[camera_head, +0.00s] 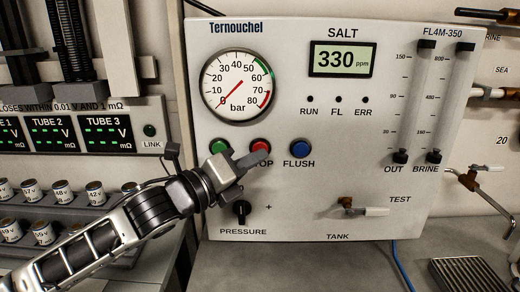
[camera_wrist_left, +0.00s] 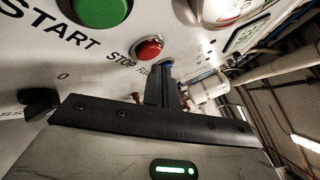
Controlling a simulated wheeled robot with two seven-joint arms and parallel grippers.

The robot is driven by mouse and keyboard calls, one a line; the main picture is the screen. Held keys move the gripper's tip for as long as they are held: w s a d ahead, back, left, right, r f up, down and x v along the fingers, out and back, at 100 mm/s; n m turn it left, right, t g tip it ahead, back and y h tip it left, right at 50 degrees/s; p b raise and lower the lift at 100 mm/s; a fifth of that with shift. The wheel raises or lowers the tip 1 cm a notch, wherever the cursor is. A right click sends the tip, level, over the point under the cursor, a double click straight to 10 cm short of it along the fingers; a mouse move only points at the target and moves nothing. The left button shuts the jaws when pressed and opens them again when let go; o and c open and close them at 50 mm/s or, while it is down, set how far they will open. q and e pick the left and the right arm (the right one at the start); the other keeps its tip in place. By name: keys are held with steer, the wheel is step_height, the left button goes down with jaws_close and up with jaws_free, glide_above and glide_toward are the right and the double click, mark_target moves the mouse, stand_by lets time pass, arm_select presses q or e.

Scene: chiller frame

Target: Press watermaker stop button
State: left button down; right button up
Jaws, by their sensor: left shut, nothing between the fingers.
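The red stop button (camera_head: 260,145) sits on the white Ternouchel panel (camera_head: 300,195), between the green start button (camera_head: 219,146) and the blue flush button (camera_head: 301,148). My left gripper (camera_head: 264,156) is shut and empty. Its fingertips overlap the lower edge of the red button and part of the STOP label. In the left wrist view the red button (camera_wrist_left: 148,49) is uncovered, just left of my closed fingertips (camera_wrist_left: 167,68); the large green button (camera_wrist_left: 98,10) is farther left. I cannot tell whether the fingertips touch the panel. My right gripper is not in view.
A black pressure knob (camera_head: 241,210) lies below my gripper. A pressure gauge (camera_head: 237,87) and a salt display (camera_head: 342,59) reading 330 ppm are above. A test/tank valve (camera_head: 350,208) is lower right, and flow tubes (camera_head: 420,100) stand at right.

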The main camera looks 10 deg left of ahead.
arm_select(q)
steer(key=s, duration=0.2)
steer(key=s+d, duration=0.1)
steer(key=s, duration=0.2)
stand_by(0.5)
stand_by(0.3)
